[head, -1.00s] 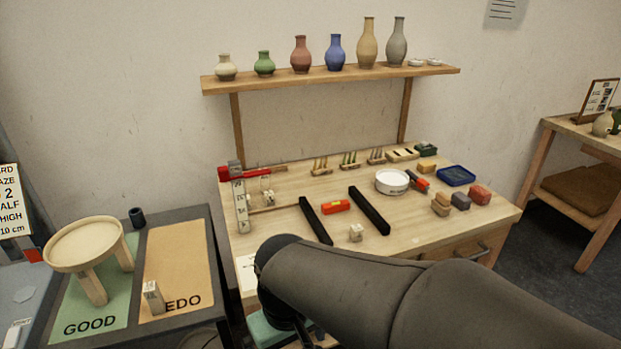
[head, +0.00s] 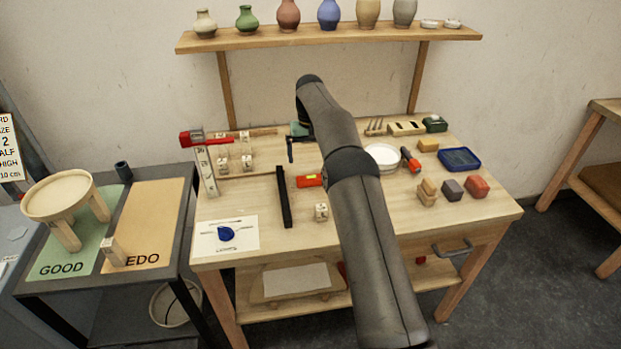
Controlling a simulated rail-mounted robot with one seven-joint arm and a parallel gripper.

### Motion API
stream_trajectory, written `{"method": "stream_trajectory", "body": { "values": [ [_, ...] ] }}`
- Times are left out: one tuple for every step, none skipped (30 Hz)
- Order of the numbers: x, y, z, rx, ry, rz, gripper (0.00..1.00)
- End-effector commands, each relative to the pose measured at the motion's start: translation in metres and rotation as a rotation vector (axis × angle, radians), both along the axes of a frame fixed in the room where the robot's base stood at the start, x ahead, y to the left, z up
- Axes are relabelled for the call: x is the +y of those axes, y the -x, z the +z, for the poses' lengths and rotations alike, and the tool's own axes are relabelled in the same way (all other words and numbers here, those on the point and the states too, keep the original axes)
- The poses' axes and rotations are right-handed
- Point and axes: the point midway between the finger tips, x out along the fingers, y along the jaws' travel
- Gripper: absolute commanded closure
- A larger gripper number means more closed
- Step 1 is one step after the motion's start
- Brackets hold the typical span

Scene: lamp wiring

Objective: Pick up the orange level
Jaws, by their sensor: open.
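The orange level (head: 309,181), a short red-orange bar with a yellow-green vial, lies flat on the wooden workbench (head: 262,258). It is just right of a long black bar (head: 284,197), and my arm passes close by on its right. My gripper (head: 291,150), black with a teal part above it, is partly hidden behind my arm. It is open, above the back of the bench and beyond the level in the picture, apart from it.
A white round dish (head: 382,156), an orange-and-black tool (head: 411,160), and a blue tray (head: 459,159) are on the right. A small pale block (head: 321,212) lies in front of the level. A shelf of vases (head: 330,36) spans the back.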

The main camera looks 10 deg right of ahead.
Motion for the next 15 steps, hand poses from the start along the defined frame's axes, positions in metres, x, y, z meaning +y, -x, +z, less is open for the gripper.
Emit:
{"method": "stream_trajectory", "body": {
  "values": [
    [-0.002,-0.006,-0.012,0.001,-0.002,-0.005,0.00],
    [-0.002,-0.009,-0.017,0.002,-0.002,-0.007,0.00],
    [-0.003,-0.011,-0.023,0.002,-0.003,-0.009,0.00],
    [-0.004,-0.013,-0.027,0.002,-0.003,-0.011,0.00],
    [-0.004,-0.014,-0.029,0.001,-0.003,-0.012,0.00],
    [-0.005,-0.015,-0.033,0.002,-0.004,-0.013,0.00],
    [-0.005,-0.015,-0.036,0.002,-0.004,-0.014,0.00],
    [-0.005,-0.015,-0.039,0.003,-0.004,-0.014,0.00],
    [-0.005,-0.015,-0.044,0.003,-0.004,-0.015,0.00],
    [-0.005,-0.015,-0.047,0.003,-0.004,-0.015,0.00],
    [-0.005,-0.015,-0.050,0.003,-0.004,-0.015,0.00],
    [-0.005,-0.015,-0.053,0.003,-0.004,-0.014,0.00],
    [-0.005,-0.015,-0.056,0.003,-0.004,-0.014,0.00],
    [-0.005,-0.015,-0.059,0.003,-0.004,-0.014,0.00],
    [-0.005,-0.015,-0.064,0.003,-0.004,-0.014,0.00]
  ]
}}
